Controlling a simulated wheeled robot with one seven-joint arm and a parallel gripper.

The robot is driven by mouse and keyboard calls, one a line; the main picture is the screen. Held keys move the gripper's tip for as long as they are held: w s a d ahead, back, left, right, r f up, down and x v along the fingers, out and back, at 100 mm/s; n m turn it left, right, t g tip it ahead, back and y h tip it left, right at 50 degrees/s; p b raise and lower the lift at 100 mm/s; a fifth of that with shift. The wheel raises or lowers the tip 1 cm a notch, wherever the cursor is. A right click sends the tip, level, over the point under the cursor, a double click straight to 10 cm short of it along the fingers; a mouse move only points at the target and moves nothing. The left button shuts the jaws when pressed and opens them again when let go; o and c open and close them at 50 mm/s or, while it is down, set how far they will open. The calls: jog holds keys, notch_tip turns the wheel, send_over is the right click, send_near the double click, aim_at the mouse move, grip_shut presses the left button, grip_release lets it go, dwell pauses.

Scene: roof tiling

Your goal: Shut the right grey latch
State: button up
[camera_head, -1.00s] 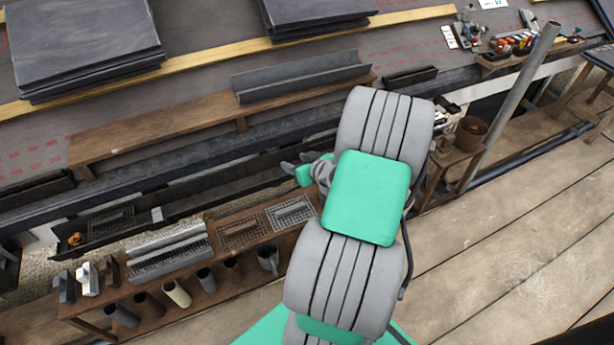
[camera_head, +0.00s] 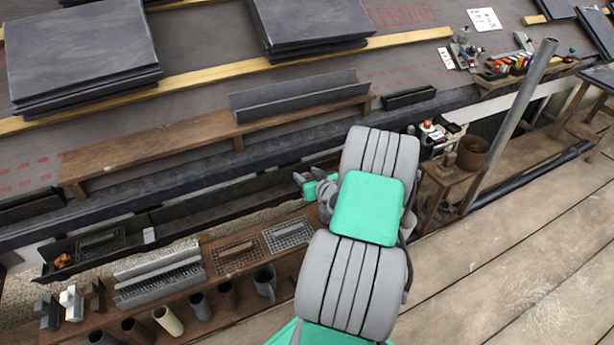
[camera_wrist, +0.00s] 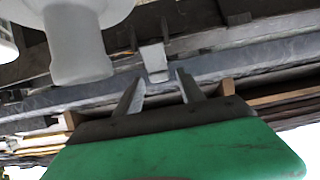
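My gripper (camera_head: 306,175) is over the long dark gutter (camera_head: 205,202), partly hidden by my arm in the head view. In the wrist view its two grey fingers (camera_wrist: 160,76) are spread apart with nothing between them. A small light grey block (camera_wrist: 154,60) shows just past the fingertips, in front of a dark rail; it looks like a latch, but I cannot tell whether it is open or shut. Another small pale grey piece (camera_head: 149,235) stands on the gutter at the left in the head view. I cannot tell which piece is the right latch.
A wooden plank shelf (camera_head: 190,143) with a grey channel (camera_head: 300,95) runs behind the gutter. A lower bench with mesh pieces (camera_head: 288,234) and several tubes stands in front. A slanted grey pole (camera_head: 512,120) rises at the right. A pale rounded form (camera_wrist: 78,45) fills the wrist view's upper left.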

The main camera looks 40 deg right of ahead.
grip_shut()
jog(key=shift+w+r+p, duration=0.1)
jog(key=shift+r+p, duration=0.05)
jog(key=shift+p, duration=0.3)
jog(key=shift+w+r+g+p, duration=0.2)
jog(key=shift+g+p, duration=0.3)
jog(key=shift+p, duration=0.35)
jog(key=shift+w+d+g+y+p, duration=0.1)
jog(key=shift+w+g+y+p, duration=0.3)
jog(key=shift+g+p, duration=0.5)
jog(key=f+g+p, duration=0.1)
jog(key=g, duration=0.1)
jog(key=w+f+g+y+p, duration=0.1)
jog(key=g, duration=0.1)
jog(key=w+f+g+p, duration=0.1)
jog(key=g, duration=0.1)
jog(key=shift+w+d+y, duration=0.1)
jog(key=shift+d+y, duration=0.3)
jog(key=shift+w+f+g+y, duration=0.1)
jog(key=shift+f+g+y, duration=0.15)
jog(key=shift+g, duration=0.4)
jog(key=shift+w+f+g+y, duration=0.1)
jog(key=shift+f+g+y, duration=0.1)
jog(key=shift+g, duration=0.45)
